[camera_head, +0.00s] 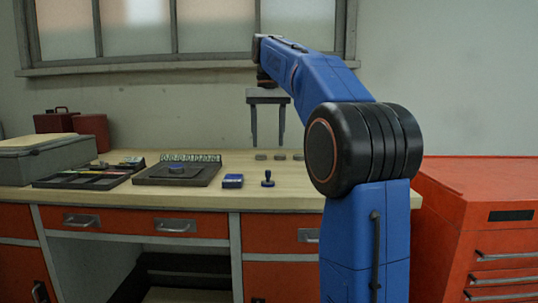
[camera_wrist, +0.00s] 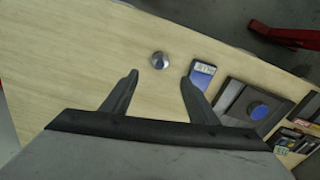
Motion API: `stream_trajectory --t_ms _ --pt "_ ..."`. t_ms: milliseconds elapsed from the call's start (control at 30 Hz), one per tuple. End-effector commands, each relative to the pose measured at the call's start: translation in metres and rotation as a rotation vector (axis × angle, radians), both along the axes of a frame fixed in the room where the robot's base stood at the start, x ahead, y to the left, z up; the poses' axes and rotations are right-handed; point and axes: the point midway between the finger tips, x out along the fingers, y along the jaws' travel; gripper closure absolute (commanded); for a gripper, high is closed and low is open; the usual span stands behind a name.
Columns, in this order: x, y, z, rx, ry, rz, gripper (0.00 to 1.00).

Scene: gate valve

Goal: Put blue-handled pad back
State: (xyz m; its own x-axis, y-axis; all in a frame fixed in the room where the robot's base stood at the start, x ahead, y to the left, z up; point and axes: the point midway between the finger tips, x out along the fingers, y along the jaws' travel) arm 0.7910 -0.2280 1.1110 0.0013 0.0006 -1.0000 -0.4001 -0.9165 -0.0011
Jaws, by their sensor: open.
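The blue-handled pad (camera_head: 267,179) stands upright on the wooden bench, its dark blue knob handle above a small round base. In the wrist view the pad (camera_wrist: 158,60) shows from above as a round blue-grey shape, just beyond the fingertips and between their lines. My gripper (camera_head: 267,146) is open and empty, pointing down above the bench over the pad. Its two dark fingers also show in the wrist view (camera_wrist: 160,77), apart from the pad. A blue box (camera_head: 232,181) lies left of the pad; in the wrist view the right finger partly hides the box (camera_wrist: 203,72).
A dark plate (camera_head: 150,178) with a blue disc (camera_head: 176,169) lies left of the box. A divided tray (camera_head: 75,182) is farther left. A red cabinet (camera_head: 480,200) stands right. Bare wood surrounds the pad's front.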

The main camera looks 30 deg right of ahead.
Motion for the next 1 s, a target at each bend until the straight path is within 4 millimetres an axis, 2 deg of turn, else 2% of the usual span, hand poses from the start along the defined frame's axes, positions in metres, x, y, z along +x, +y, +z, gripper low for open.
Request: stream_trajectory --t_ms 333,533,767,1000 --pt "-0.003 0.002 0.001 -0.002 -0.004 0.004 0.46" --pt "-0.026 0.025 -0.013 -0.012 -0.040 0.042 0.46" --pt "-0.075 0.062 -0.055 -0.030 -0.109 0.116 0.46" --pt "-0.133 0.098 -0.114 -0.049 -0.187 0.194 0.46"
